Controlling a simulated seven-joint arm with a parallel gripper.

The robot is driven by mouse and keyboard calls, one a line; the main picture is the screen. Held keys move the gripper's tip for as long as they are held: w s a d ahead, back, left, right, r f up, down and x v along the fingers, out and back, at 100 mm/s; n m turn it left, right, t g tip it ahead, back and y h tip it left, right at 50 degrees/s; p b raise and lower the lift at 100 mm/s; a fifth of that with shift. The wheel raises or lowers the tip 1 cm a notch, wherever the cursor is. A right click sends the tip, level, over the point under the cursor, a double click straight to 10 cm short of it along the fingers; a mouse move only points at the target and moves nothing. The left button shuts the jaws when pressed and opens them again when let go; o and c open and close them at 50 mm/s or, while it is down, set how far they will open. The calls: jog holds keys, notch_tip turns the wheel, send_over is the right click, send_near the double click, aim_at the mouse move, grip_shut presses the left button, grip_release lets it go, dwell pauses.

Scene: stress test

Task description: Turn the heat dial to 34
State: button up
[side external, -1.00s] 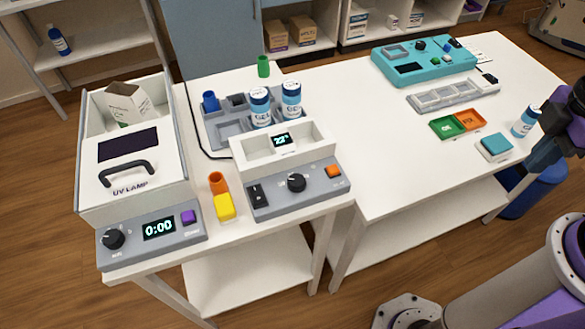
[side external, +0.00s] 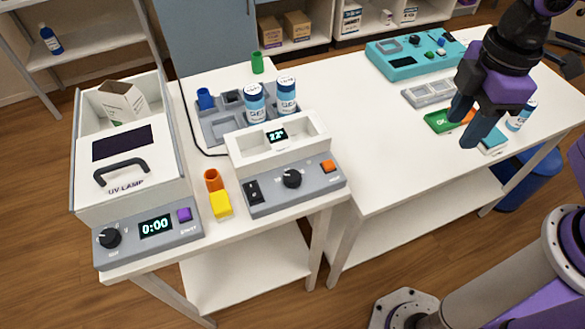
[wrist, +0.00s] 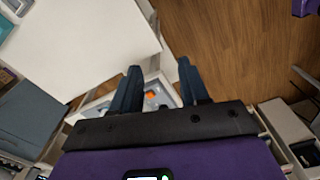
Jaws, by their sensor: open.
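The heating unit (side external: 297,190) is a grey sloped panel with a white tray-like top, on the left table. Its black round dial (side external: 292,178) sits mid-panel, between a black rocker switch (side external: 254,191) and an orange button (side external: 327,166). Its small display (side external: 278,135) reads about 22°. My gripper (side external: 470,122) is open and empty, above the right table, well to the right of the dial and apart from it. In the wrist view, the open fingers (wrist: 159,68) frame part of a grey panel with an orange spot (wrist: 150,94); the dial is not clear there.
A UV lamp box (side external: 125,165) with its own dial (side external: 110,238) stands left. A yellow block (side external: 221,204) and orange cup (side external: 213,180) sit beside the heating unit. Two labelled bottles (side external: 270,98) stand in a rack behind it. The right table's middle (side external: 370,120) is clear.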

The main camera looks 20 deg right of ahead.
jog(key=w+a+r+n, duration=0.2)
jog(key=w+a, duration=0.5)
jog(key=a, duration=0.6)
jog(key=n, duration=0.2)
send_over(292, 176)
notch_tip(292, 176, down, 18)
jog(key=shift+r, duration=0.1)
jog(key=c, duration=0.8)
